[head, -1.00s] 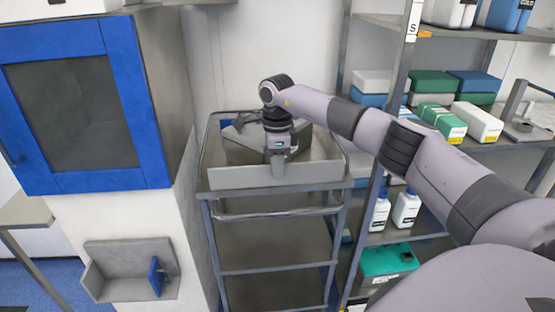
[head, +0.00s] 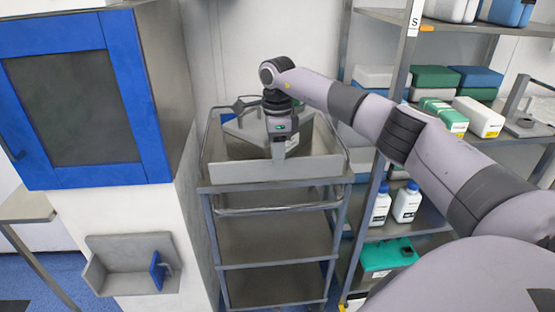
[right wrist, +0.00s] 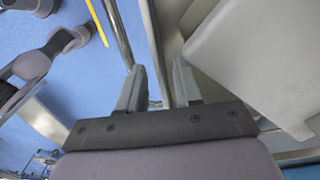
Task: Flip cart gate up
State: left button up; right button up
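The cart (head: 228,211) is a grey metal trolley with tube rails and several shelves. Its gate looks to be the pale grey panel (head: 235,174) across the front of the top level, standing upright. My right gripper (head: 279,158) points down at the middle of that panel; whether it touches cannot be told. In the right wrist view my right gripper (right wrist: 158,82) has its two fingers apart, with a metal strip visible beyond the gap and nothing clearly clamped. My left gripper is not in view.
A blue-framed cabinet (head: 150,100) stands close on the left. A shelf rack (head: 375,200) with boxes and white bottles (head: 406,203) stands close on the right. A wall is behind the cart. A grey holder (head: 130,252) is at lower left.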

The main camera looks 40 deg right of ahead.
notch_tip(320, 180, up, 5)
jog(key=shift+f, duration=0.1)
dwell(0.7)
